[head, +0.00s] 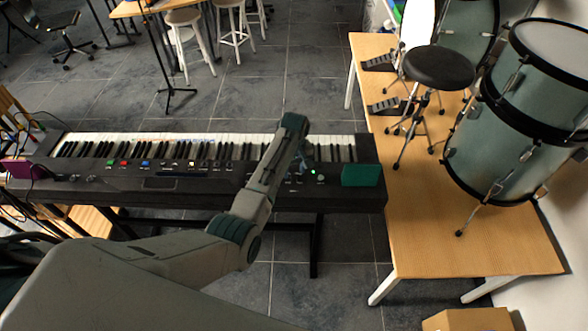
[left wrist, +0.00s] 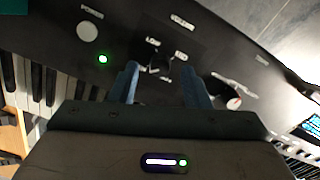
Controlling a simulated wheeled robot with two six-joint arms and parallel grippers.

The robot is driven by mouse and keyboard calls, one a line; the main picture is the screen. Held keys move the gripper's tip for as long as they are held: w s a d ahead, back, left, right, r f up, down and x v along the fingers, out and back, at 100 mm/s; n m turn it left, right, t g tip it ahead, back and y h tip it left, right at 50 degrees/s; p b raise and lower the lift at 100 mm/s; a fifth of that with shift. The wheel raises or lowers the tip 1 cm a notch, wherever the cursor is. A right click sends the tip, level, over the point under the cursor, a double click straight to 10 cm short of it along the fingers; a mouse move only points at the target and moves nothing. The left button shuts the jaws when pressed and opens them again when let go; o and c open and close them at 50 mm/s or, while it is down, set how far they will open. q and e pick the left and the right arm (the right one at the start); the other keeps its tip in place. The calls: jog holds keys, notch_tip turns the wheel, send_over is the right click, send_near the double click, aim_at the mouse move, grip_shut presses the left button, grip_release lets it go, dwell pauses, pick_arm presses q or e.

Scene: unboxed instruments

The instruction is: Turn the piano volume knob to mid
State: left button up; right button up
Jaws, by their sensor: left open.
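The piano (head: 215,198) is a long black keyboard on a stand. Its small dark volume knob (left wrist: 158,62) shows in the left wrist view, with white labels around it, LOW at its upper left and what looks like MID at its upper right. I cannot tell clearly where its pointer aims. My left gripper (head: 303,161) is over the right part of the control panel. In the left wrist view its two blue fingers (left wrist: 160,74) are open, one on each side of the knob; I cannot tell if they touch it. My right gripper is out of view.
A green lamp (left wrist: 103,58) and a round white button (left wrist: 87,31) are left of the knob. Another knob (left wrist: 230,98) is right of the fingers. A green box (head: 360,175) sits on the piano's right end. A wooden platform (head: 420,245) with drums stands at the right.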

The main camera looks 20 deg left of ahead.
pick_arm(q)
jog(key=shift+f, duration=0.75)
grip_shut()
